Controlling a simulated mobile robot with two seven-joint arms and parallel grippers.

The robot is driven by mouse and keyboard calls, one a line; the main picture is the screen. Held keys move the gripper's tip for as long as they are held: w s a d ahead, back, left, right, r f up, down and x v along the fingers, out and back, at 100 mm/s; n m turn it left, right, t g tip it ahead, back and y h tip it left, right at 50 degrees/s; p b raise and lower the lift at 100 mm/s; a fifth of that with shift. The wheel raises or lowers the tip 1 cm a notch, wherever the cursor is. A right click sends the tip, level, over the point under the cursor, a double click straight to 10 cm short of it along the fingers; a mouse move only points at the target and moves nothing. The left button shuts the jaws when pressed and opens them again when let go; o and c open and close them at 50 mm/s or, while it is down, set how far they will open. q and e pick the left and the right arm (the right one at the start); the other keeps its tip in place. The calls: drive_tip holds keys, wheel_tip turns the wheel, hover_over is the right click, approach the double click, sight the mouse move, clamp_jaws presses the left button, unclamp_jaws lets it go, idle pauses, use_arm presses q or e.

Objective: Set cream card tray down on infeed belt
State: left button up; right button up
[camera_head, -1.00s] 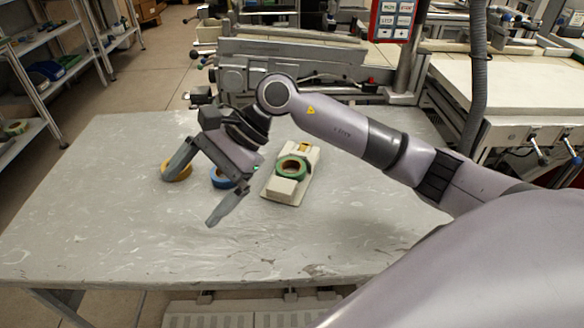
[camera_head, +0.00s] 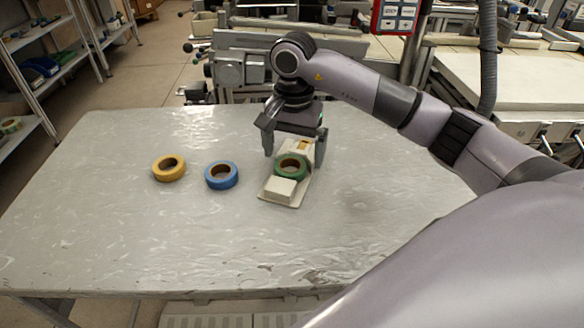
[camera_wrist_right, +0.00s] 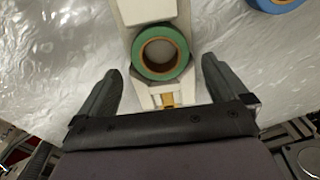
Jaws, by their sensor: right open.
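The cream card tray (camera_head: 273,198) lies on the grey table with a green tape reel (camera_head: 291,167) in it. My right gripper (camera_head: 294,160) is open over the far part of the tray, with one finger on each side of it. In the right wrist view the fingers (camera_wrist_right: 164,88) stand apart on both sides of the tray (camera_wrist_right: 147,10) and the green reel (camera_wrist_right: 161,52). I cannot tell from the pictures whether the fingers touch the tray. My left gripper is not in view.
A blue tape reel (camera_head: 221,175) and a yellow tape reel (camera_head: 169,168) lie on the table (camera_head: 130,240) left of the tray. The table's front and right parts are clear. Machinery (camera_head: 240,68) stands behind the table's far edge. Shelves (camera_head: 40,70) stand at the left.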

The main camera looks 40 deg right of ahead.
wheel_tip(320, 180, down, 2)
drive_tip(key=shift+f, duration=0.1)
drive_tip(key=c, duration=1)
